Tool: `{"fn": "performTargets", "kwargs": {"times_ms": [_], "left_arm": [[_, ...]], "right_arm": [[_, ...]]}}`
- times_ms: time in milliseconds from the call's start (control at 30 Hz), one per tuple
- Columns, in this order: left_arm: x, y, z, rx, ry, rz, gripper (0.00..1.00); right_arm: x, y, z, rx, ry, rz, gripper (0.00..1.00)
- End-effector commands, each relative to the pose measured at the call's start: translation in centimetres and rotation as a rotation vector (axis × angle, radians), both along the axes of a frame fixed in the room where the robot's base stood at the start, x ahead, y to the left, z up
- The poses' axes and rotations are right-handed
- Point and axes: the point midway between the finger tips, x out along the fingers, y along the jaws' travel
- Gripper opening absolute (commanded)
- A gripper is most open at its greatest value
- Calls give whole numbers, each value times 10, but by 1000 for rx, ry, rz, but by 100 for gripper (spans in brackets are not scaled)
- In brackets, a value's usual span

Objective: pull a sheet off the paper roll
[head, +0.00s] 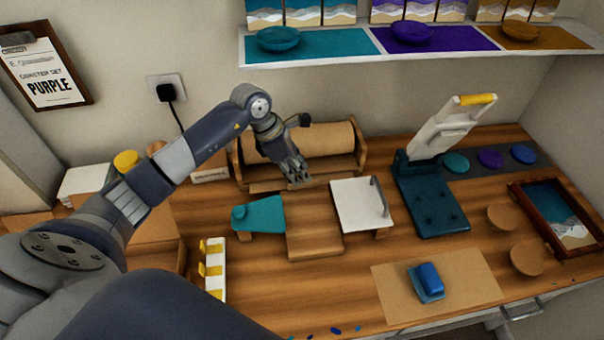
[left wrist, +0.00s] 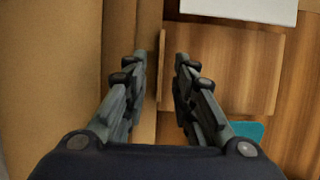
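The brown paper roll (head: 325,139) lies sideways in a wooden holder (head: 360,170) against the back wall. My left gripper (head: 300,182) points down at the front of the roll, hiding part of the holder's front. In the left wrist view the brown paper (left wrist: 50,80) fills the left side. There my left gripper (left wrist: 160,65) has its two fingers apart with nothing held between them. A narrow brown strip beside the roll runs below the fingers; I cannot tell whether it is paper edge or holder. My right gripper is not in view.
In front stand a teal board (head: 262,214), a wooden board (head: 313,225) and a white board with a handle (head: 358,205). A teal press (head: 432,200) is to the right. A brown sheet (head: 470,285) carries a blue block (head: 429,278). A shelf (head: 400,50) hangs above.

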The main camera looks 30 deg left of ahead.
Motion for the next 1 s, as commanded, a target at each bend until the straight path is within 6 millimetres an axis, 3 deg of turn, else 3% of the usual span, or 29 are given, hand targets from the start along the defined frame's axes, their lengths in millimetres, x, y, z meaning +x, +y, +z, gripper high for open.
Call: {"fn": "performTargets", "kwargs": {"times_ms": [233,600,700,733,1000], "left_arm": [[5,-9,-30,-1,5,1,25],[7,-10,-36,1,4,0,25],[7,-10,-36,1,4,0,2],[7,-10,-36,1,4,0,0],[6,-10,-35,2,3,1,0]], "right_arm": [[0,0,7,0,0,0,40],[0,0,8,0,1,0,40],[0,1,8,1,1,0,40],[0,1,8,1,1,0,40],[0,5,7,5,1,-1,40]]}}
